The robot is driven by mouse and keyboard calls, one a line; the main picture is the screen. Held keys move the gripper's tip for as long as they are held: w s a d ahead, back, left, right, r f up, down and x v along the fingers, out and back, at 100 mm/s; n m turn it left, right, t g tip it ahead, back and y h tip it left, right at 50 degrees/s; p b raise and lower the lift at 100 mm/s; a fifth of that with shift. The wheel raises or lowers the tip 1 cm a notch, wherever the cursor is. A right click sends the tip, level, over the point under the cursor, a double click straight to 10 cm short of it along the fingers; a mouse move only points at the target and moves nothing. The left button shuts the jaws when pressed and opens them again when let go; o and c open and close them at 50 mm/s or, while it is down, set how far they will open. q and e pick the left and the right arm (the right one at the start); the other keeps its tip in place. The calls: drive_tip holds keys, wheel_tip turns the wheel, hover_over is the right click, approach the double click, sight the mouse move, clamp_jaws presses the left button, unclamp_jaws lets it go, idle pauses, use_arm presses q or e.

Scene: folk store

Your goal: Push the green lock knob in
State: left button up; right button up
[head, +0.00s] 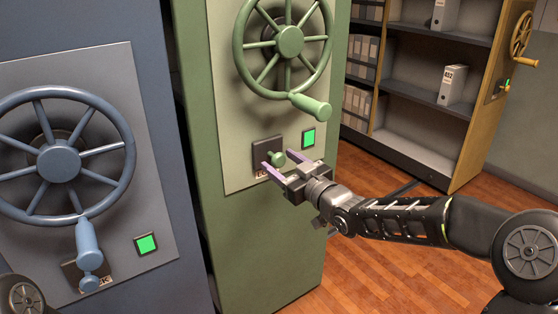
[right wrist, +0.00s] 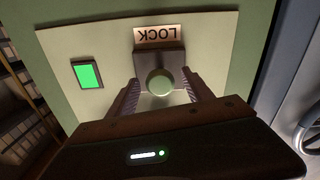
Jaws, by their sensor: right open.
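The green lock knob (head: 275,158) sticks out from a dark square plate (head: 262,150) on the green cabinet's pale panel, below the handwheel. In the right wrist view the round knob (right wrist: 160,82) faces the camera, with an upside-down LOCK label (right wrist: 158,35) beyond it. My right gripper (head: 279,161) is open at the plate, one finger on either side of the knob. A gap shows between the knob and each finger in the right wrist view. Whether the fingertips touch the plate cannot be told. My left gripper is not in view.
The green handwheel (head: 289,41) with its handle (head: 310,105) hangs above the knob. A lit green square (head: 308,138) sits beside the plate. A blue cabinet with a blue handwheel (head: 58,163) stands at left. Shelves with binders (head: 453,86) stand behind at right; wooden floor (head: 375,255) is open.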

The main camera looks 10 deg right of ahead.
drive_tip(key=p+v, duration=0.1)
drive_tip(key=v, duration=0.5)
drive_tip(key=shift+s, duration=0.2)
drive_tip(key=s+f+m+g+h, duration=0.2)
drive_tip(key=s+f+m+g, duration=0.15)
drive_tip(key=f, duration=0.95)
drive_tip(key=s+f+m+g+h, duration=0.1)
drive_tip(key=s+f+m+g, duration=0.25)
drive_tip(key=f, duration=1.05)
drive_tip(key=s+a+f+m+g, duration=0.1)
drive_tip(key=s+a+f+g, duration=0.35)
drive_tip(key=s+f, duration=0.75)
drive_tip(key=s+a+f+g, duration=0.5)
drive_tip(key=s+f, duration=0.4)
drive_tip(key=s, duration=0.6)
wheel_tip(320, 180, up, 26)
drive_tip(key=s+a+p, duration=0.1)
drive_tip(key=a+p, duration=0.2)
drive_tip(key=p, duration=2.3)
drive_tip(key=shift+r+t, duration=0.25)
drive_tip(key=shift+t, duration=0.1)
